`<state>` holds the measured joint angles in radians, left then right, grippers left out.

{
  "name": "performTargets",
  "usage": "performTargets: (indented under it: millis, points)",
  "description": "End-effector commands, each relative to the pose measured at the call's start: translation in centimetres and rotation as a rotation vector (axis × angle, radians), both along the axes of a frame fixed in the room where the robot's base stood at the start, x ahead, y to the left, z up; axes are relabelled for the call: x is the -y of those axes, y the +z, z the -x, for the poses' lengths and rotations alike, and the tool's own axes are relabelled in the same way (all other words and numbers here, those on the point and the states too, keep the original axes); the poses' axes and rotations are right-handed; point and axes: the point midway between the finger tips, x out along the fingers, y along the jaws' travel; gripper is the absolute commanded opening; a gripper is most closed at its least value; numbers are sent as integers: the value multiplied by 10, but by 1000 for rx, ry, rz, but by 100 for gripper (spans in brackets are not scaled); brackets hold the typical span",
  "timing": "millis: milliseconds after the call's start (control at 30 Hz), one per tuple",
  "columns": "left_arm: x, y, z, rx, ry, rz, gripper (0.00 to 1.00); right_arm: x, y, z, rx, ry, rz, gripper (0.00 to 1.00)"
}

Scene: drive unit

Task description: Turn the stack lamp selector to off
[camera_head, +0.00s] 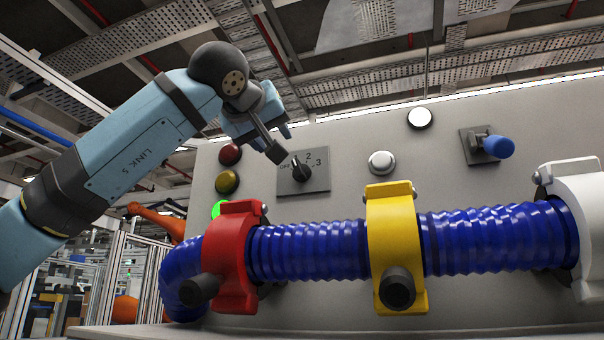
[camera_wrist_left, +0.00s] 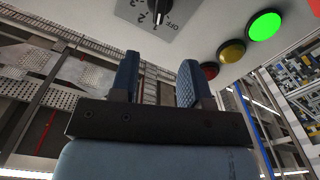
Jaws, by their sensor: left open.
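The lamp selector is a black knob (camera_head: 299,169) on a grey plate (camera_head: 318,182) marked OFF, 2 and 3 on the panel. Its pointer is tilted up and left, between OFF and 2. It also shows at the top edge of the left wrist view (camera_wrist_left: 157,8), partly cut off. My left gripper (camera_head: 281,141) is open and empty, just up and left of the knob in the head view. In the left wrist view its fingertips (camera_wrist_left: 158,72) are apart, with the knob beyond the gap. The right gripper is out of view.
Stack lamps stand left of the selector: red (camera_head: 230,154) and yellow (camera_head: 227,181) look unlit, green (camera_head: 220,209) glows. A blue ribbed hose (camera_head: 310,250) with red (camera_head: 228,255) and yellow (camera_head: 393,230) clamps runs below. A blue-handled lever (camera_head: 497,146) sits right.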

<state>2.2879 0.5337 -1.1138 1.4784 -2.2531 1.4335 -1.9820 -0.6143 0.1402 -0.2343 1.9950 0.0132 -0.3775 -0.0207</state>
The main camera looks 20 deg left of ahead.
Motion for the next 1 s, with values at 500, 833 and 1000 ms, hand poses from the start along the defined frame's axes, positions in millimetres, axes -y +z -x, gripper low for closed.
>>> performTargets:
  millis: [500,833,1000]
  points:
    - [4,1,-101,-5,-3,4,43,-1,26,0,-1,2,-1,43]
    - [5,-1,-131,-3,-4,2,43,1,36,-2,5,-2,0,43]
    - [5,-1,-132,-3,-4,2,43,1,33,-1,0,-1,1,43]
